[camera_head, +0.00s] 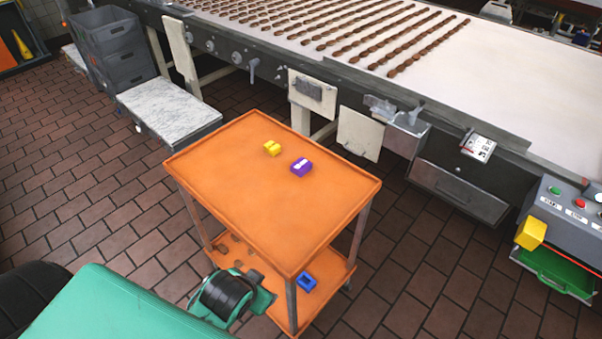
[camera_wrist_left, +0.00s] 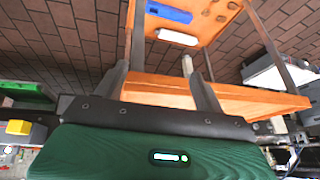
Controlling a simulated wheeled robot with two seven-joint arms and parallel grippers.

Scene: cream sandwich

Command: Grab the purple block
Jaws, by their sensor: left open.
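The purple block (camera_head: 301,166), with a white mark on top, lies on the orange top of a small cart (camera_head: 235,205). A yellow block (camera_head: 272,148) lies on the same top, just left of and behind it. My left gripper (camera_wrist_left: 154,64) shows in the left wrist view with its two dark fingers apart and nothing visible between them. The cart's orange edge shows behind the fingers. The purple block is not seen in the wrist view. In the head view, the left gripper's fingers cannot be made out. My right gripper is not in view.
A blue block (camera_head: 306,283) lies on the cart's lower shelf. A conveyor (camera_head: 480,60) with rows of brown pieces runs behind the cart. Grey crates (camera_head: 110,45) stand at the back left. A control box (camera_head: 570,215) is at the right. Most of the cart top is clear.

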